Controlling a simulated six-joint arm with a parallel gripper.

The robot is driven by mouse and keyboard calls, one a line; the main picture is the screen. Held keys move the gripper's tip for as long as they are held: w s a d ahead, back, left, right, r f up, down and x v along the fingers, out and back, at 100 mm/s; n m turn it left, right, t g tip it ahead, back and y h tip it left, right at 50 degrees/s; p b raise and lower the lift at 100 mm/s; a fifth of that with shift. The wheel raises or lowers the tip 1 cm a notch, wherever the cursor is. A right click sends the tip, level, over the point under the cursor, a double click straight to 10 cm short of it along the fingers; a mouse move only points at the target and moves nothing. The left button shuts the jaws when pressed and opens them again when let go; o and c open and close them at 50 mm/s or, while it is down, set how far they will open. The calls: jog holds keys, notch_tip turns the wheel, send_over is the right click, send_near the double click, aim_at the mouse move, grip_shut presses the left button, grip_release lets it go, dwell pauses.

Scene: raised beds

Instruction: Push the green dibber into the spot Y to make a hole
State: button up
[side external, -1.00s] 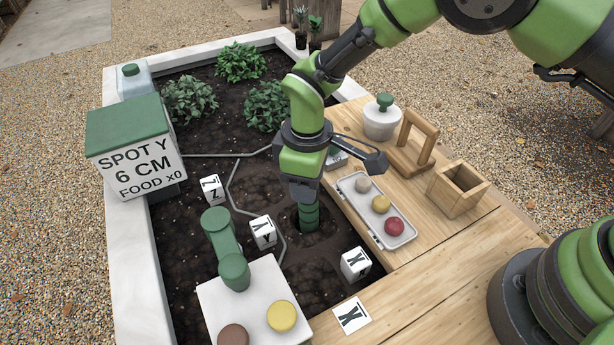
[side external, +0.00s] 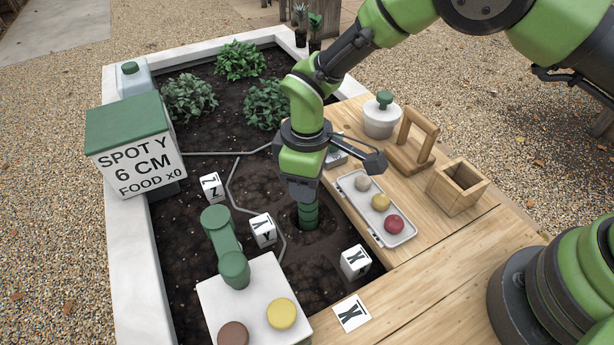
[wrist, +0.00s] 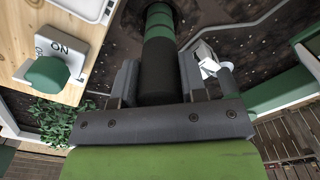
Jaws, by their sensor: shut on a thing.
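The green dibber (side external: 309,215) has a green banded shaft and stands about upright at a dark round hollow in the soil, just right of the Y marker cube (side external: 263,231). Its lower tip is hidden in the soil. In the wrist view its dark handle (wrist: 159,75) lies between my fingers, with the green shaft running down into the dark hollow. My gripper (side external: 303,190) is shut on the handle, low over the bed. The sign (side external: 137,160) reads "SPOT Y 6 CM FOOD x0".
A Z cube (side external: 211,187) and an X cube (side external: 355,262) stand on the soil. A seed tray (side external: 352,207) lies on the wooden deck. A white box (side external: 255,305) with a green lever and round buttons stands at the front. Leafy plants (side external: 190,99) fill the back.

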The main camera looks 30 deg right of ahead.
jog(key=shift+f, duration=0.9)
